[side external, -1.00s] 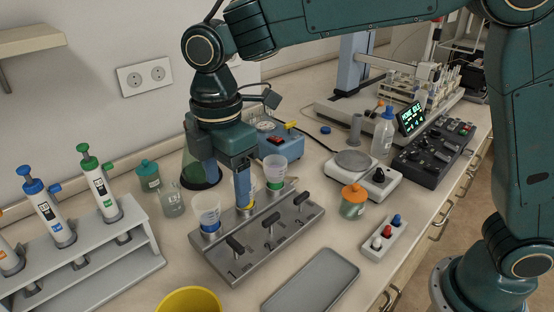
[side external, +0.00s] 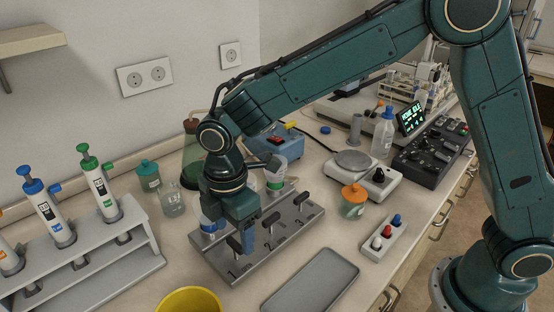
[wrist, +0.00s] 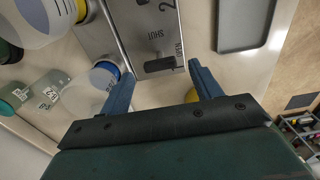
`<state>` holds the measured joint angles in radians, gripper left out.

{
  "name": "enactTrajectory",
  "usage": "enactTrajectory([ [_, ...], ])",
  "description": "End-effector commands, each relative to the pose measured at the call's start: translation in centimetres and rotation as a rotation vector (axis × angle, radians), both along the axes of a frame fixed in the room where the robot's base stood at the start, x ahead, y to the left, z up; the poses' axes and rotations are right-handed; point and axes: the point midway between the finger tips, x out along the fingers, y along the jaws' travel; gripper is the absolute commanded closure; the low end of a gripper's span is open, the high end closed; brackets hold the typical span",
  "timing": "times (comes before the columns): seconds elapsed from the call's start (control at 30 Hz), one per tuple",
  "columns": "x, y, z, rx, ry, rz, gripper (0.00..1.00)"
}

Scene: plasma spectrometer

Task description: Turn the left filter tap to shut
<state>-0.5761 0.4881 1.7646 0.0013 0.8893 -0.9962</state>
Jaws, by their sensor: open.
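The filter manifold (side external: 285,236) is a grey metal block with three black-handled taps. The left tap's black handle (side external: 233,243) is at its near left end, partly beside my gripper finger. In the wrist view the handle (wrist: 160,64) lies across the plate, between my finger tips and slightly beyond them. My gripper (side external: 248,255) is low over this end of the manifold. In the wrist view my gripper (wrist: 162,73) is open, with its blue fingers apart. Contact with the handle cannot be told.
A blue-based filter cup (wrist: 104,74) stands close to my left finger in the wrist view. The middle tap (side external: 270,221) and right tap (side external: 301,197) are farther along. A grey tray (side external: 313,281) and a yellow bowl (side external: 188,301) are in front.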

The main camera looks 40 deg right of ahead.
Motion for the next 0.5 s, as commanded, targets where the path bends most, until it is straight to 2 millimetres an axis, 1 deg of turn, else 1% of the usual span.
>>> enactTrajectory([
  [0.03, 0.0, 0.0, -0.6, -0.001, 0.002, 0.000, 0.36],
  [0.1, 0.0, 0.0, -1.3, -0.002, 0.002, 0.000, 0.36],
  [0.2, 0.0, 0.0, -1.8, -0.001, 0.000, 0.000, 0.36],
  [0.5, 0.0, 0.0, -2.2, 0.000, 0.000, 0.000, 0.36],
])
